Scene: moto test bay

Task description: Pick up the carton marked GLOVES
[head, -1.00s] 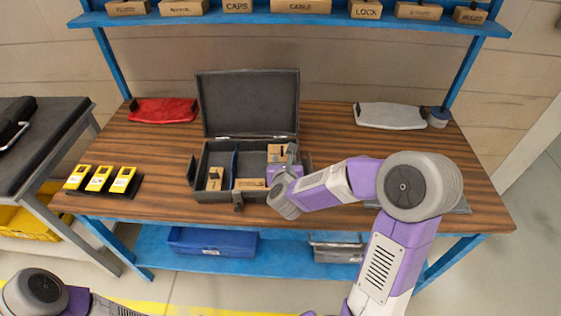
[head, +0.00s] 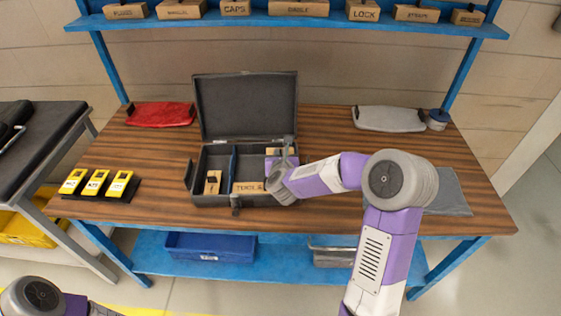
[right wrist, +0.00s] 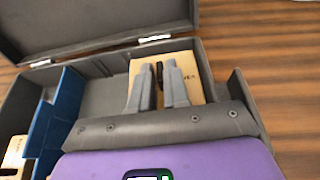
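A light brown carton (right wrist: 200,72) stands in the back right part of the open grey case (head: 215,155). It also shows in the head view (head: 284,149), partly behind my right gripper. Its lettering is mostly hidden and I cannot read it as GLOVES. My right gripper (right wrist: 158,70) is over this carton, fingers pointing at it, with a narrow gap between them. A dark upright tab on the carton shows in that gap; contact cannot be made out. In the head view my right gripper (head: 287,155) is inside the case's right side. My left gripper is out of view.
A carton (head: 248,187) and a smaller carton (head: 212,182) lie in the case, which has a blue divider (head: 233,165). The raised lid (head: 247,105) stands behind. Several labelled cartons line the blue shelf (head: 230,22). Yellow devices (head: 97,182) sit left.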

